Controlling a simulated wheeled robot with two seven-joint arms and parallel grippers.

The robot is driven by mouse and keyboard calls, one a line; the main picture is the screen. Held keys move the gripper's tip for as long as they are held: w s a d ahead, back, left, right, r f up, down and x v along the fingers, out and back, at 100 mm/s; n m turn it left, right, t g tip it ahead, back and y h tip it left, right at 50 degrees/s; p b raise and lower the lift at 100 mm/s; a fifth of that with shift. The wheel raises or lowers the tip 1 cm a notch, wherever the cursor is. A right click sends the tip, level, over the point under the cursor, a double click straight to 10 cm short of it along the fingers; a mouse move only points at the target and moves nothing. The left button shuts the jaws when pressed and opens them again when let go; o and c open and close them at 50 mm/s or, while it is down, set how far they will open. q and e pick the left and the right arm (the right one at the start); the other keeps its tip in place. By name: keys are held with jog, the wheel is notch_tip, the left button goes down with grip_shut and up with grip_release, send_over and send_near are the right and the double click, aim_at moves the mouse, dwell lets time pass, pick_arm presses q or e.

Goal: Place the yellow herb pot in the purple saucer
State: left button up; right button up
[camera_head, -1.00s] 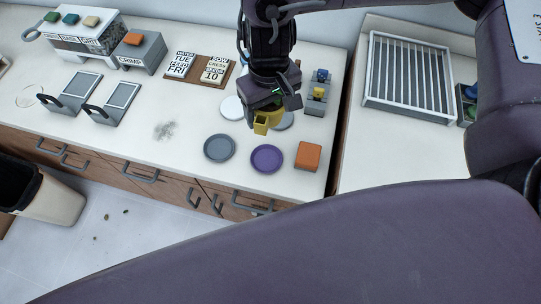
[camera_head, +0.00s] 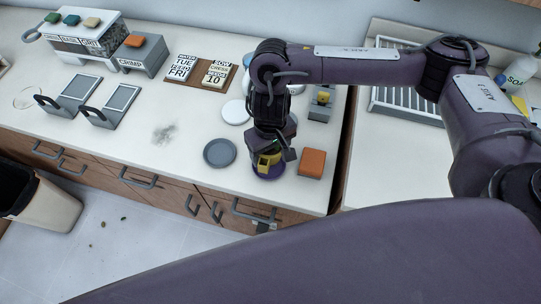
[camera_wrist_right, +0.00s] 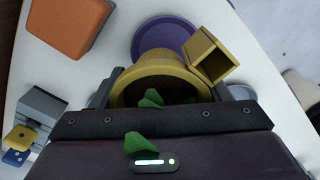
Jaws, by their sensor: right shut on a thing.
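The yellow herb pot (camera_head: 266,160) has a square spout-like side piece and green leaves inside. My right gripper (camera_head: 272,153) is shut on it. In the right wrist view the pot (camera_wrist_right: 150,84) sits between the fingers, its lower part facing the purple saucer (camera_wrist_right: 163,34). In the head view the pot is over the purple saucer (camera_head: 268,176), which is largely hidden behind pot and gripper. I cannot tell whether the pot touches the saucer. My left gripper is not in view.
An orange block (camera_head: 312,163) lies close to the right of the purple saucer, and a grey saucer (camera_head: 219,153) to its left. A white saucer (camera_head: 235,112) is behind. The counter's front edge is near. A slatted rack (camera_head: 408,104) stands at the right.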

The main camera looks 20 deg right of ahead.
notch_tip(320, 180, down, 3)
jog(key=shift+r+b, duration=0.15)
jog(key=shift+b, duration=0.15)
jog(key=shift+s, duration=0.1)
jog(key=o, duration=1.1)
jog(key=shift+c, duration=0.2)
notch_tip(320, 180, up, 12)
jog(key=p, duration=0.3)
